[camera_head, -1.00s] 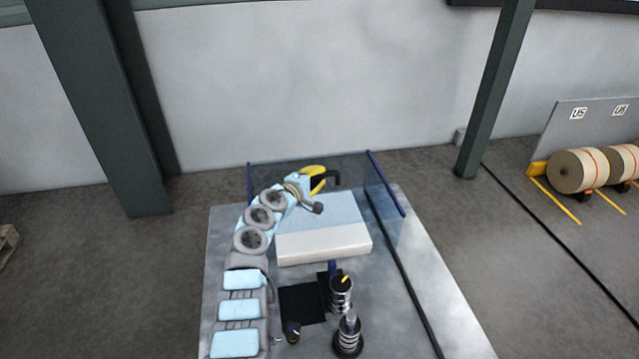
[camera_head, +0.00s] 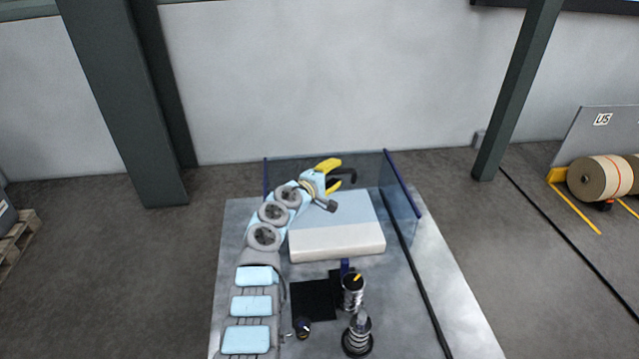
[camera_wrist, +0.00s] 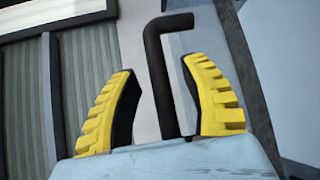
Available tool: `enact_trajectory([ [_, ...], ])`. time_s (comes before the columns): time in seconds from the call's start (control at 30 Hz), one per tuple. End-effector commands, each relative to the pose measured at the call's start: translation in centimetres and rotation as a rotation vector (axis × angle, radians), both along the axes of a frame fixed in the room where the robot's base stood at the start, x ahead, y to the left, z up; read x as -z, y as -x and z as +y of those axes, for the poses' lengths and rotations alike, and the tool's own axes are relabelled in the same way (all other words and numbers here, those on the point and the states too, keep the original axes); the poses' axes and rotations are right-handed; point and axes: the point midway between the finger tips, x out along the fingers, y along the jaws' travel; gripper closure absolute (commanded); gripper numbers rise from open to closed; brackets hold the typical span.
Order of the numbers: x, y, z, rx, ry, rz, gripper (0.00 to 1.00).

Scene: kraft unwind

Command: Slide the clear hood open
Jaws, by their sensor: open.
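The clear hood (camera_head: 402,190) is a see-through bluish cover with dark blue edges, standing around the back of the grey table. A black bent handle (camera_head: 346,178) shows by its back panel. My gripper (camera_head: 342,174) is at the hood's back, with yellow fingers spread open. In the wrist view, the black handle (camera_wrist: 160,75) stands between the two yellow fingers of my gripper (camera_wrist: 162,100). A gap shows between the handle and the left finger, and the right finger is nearer. I cannot tell whether either touches it.
A white and pale blue block (camera_head: 337,240) sits on the table under my arm. Black and metal cylinders (camera_head: 357,335) stand at the front. A dark rail (camera_head: 425,285) runs along the table's right side. Paper rolls (camera_head: 600,178) lie far right.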

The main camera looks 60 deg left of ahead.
Motion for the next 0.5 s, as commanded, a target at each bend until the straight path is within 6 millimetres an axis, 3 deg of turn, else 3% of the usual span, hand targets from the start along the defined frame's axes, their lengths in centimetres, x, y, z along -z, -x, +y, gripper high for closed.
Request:
enact_trajectory([
  [0.5, -0.5, 3.8, -1.9, -0.001, -0.001, 0.002, 0.55],
])
